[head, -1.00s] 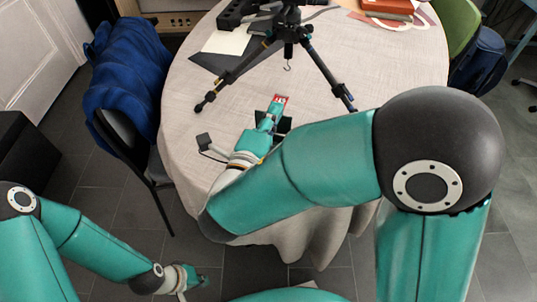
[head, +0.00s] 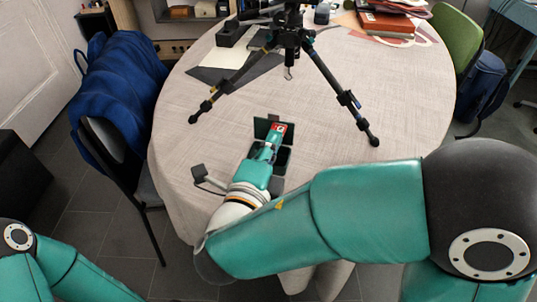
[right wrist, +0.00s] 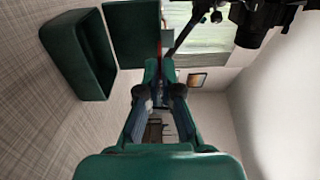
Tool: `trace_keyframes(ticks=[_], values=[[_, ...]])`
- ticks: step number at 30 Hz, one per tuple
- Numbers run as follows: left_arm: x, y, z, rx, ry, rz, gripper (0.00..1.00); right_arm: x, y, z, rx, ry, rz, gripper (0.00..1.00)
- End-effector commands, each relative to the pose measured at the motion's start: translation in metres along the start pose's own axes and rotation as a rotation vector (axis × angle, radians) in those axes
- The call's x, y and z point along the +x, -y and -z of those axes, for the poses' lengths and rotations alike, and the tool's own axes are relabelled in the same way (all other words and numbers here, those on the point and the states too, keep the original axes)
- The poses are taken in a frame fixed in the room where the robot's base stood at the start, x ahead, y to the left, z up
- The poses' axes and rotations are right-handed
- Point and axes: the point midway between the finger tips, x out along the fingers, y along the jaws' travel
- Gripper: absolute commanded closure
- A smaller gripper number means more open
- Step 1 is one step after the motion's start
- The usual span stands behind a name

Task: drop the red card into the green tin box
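The green tin box (head: 286,158) stands on the table, dark green, its lid (head: 262,127) open and upright on the far side. In the right wrist view the box (right wrist: 68,62) is at upper left, beside the lid (right wrist: 132,33). My right gripper (head: 274,141) is over the box and hides part of it. It is shut on the red card (head: 280,128), which has a white mark. In the right wrist view the card (right wrist: 159,47) is a thin red edge beyond the fingertips (right wrist: 160,66). My left gripper is out of view.
A black tripod (head: 291,38) stands over the far part of the round table (head: 420,110), its legs spread beyond the box. Dark and white sheets (head: 236,58) and red books (head: 387,22) lie behind. The cloth right of the box is clear.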

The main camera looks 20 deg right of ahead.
Motion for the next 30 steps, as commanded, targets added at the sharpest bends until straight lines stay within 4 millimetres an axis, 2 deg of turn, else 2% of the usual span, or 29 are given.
trace_keyframes(ticks=[8, 14, 24, 30], values=[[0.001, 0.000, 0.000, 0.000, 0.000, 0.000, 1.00, 0.000, -0.001, 0.000, 0.000, 0.000, 0.000, 1.00], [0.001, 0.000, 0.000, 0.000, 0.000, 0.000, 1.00, 0.000, -0.001, 0.001, 0.000, -0.002, 0.000, 0.66], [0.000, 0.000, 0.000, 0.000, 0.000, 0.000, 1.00, 0.000, 0.001, 0.001, 0.001, -0.002, 0.000, 0.65], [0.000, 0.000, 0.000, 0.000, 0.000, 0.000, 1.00, 0.000, 0.021, 0.001, 0.007, -0.002, 0.001, 0.65]])
